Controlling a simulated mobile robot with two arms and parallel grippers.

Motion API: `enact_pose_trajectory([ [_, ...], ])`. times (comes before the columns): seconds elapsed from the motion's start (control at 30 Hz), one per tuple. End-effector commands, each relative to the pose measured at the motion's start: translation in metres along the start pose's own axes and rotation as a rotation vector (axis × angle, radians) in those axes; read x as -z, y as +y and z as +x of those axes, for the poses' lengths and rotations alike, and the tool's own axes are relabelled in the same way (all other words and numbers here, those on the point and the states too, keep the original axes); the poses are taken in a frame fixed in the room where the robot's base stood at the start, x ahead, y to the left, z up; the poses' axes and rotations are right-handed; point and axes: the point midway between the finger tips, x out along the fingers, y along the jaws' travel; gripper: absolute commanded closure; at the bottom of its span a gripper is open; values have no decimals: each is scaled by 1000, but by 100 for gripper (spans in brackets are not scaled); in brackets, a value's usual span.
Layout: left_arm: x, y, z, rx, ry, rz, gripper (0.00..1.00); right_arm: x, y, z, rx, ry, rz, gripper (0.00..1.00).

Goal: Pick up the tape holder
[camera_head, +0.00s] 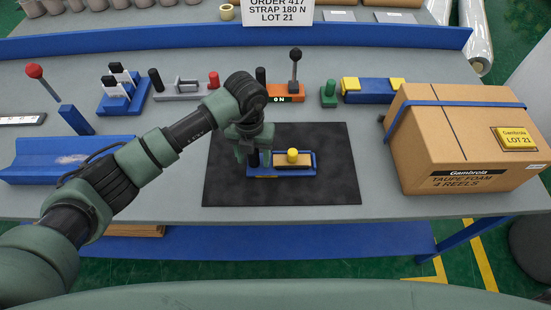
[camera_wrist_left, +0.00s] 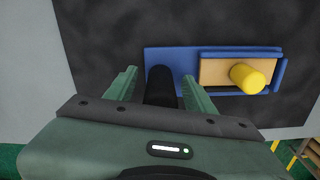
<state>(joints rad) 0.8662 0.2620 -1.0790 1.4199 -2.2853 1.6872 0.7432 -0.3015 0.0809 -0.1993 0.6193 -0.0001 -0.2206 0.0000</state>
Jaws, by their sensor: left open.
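The tape holder (camera_head: 310,164) appears to be the blue base on the black mat, with an upright black post at its left end and a tan block topped by a yellow knob (camera_head: 292,155). In the left wrist view, the blue base (camera_wrist_left: 180,58), black post (camera_wrist_left: 161,84) and yellow knob (camera_wrist_left: 250,78) also show. My left gripper (camera_head: 251,146) is over the left end, pointing down. In the wrist view its fingers (camera_wrist_left: 162,88) are open, one on each side of the black post. Contact cannot be told. My right gripper is not in view.
The black mat (camera_head: 335,190) lies on the grey table (camera_head: 370,145). A cardboard box (camera_head: 450,140) stands at right. A blue trough (camera_head: 60,160) is at left. Behind are a red-orange switch box (camera_head: 280,92), a green piece (camera_head: 328,95) and a grey clamp (camera_head: 180,92). The mat's right side is clear.

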Motion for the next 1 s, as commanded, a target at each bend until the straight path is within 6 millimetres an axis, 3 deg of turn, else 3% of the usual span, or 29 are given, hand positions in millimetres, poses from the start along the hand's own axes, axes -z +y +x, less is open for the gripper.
enact_pose_trajectory([
  [0.13, 0, 0, 0, 0, 0, 0, 49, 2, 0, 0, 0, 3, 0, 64],
  [0.3, 0, 0, 0, 1, 0, 0, 96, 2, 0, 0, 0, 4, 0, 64],
  [0.33, 0, 0, 0, 1, 0, 0, 100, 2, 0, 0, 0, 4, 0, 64],
  [0.77, -1, -1, -6, 3, -3, 0, 100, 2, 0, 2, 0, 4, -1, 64],
  [1.0, -2, 0, -38, 2, -8, 1, 100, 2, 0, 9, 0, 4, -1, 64],
])
